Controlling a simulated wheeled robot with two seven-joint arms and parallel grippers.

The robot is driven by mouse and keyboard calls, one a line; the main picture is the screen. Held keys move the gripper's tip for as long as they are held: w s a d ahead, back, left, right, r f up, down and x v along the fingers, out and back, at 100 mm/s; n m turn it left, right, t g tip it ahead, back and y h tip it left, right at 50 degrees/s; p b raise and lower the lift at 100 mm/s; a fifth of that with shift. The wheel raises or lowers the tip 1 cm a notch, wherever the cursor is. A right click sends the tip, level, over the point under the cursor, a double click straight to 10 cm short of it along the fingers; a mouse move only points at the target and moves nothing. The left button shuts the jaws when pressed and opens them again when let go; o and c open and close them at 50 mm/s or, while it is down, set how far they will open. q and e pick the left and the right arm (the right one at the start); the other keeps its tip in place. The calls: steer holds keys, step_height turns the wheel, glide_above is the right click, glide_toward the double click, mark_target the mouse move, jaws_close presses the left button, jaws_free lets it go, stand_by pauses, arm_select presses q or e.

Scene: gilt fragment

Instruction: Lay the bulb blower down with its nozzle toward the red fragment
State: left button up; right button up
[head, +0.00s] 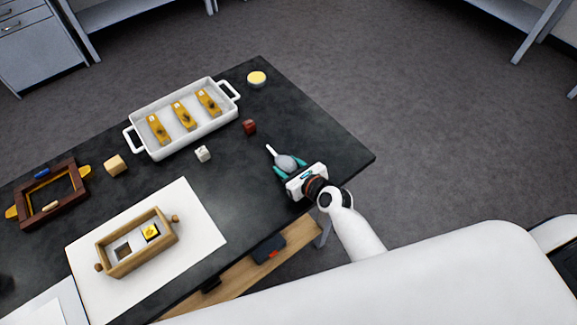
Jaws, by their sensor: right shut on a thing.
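The bulb blower (286,162) has a grey bulb and a thin white nozzle. It is at the right part of the dark table, its nozzle pointing up and left, roughly toward the red fragment (249,127). The red fragment is a small dark red block on the table, a short way beyond the nozzle tip and apart from it. My right gripper (289,167) has teal fingers on both sides of the bulb and is shut on it. Whether the blower touches the table is hard to tell. My left gripper is not in view.
A white tray (165,152) with several gilt pieces stands at the back. A white block (203,153), a tan block (115,165) and a yellow-topped round tin (257,78) stand around it. A wooden box (145,262) sits on a white sheet (205,235). The table's right corner is clear.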

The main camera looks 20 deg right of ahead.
steer(key=o, duration=1)
steer(key=shift+f, duration=0.15)
steer(key=shift+s+r, duration=0.1)
steer(key=shift+r, duration=0.15)
steer(key=v, duration=1.1)
steer(key=shift+s+d+r, duration=0.15)
steer(key=shift+s+r, duration=0.05)
steer(key=shift+s, duration=0.15)
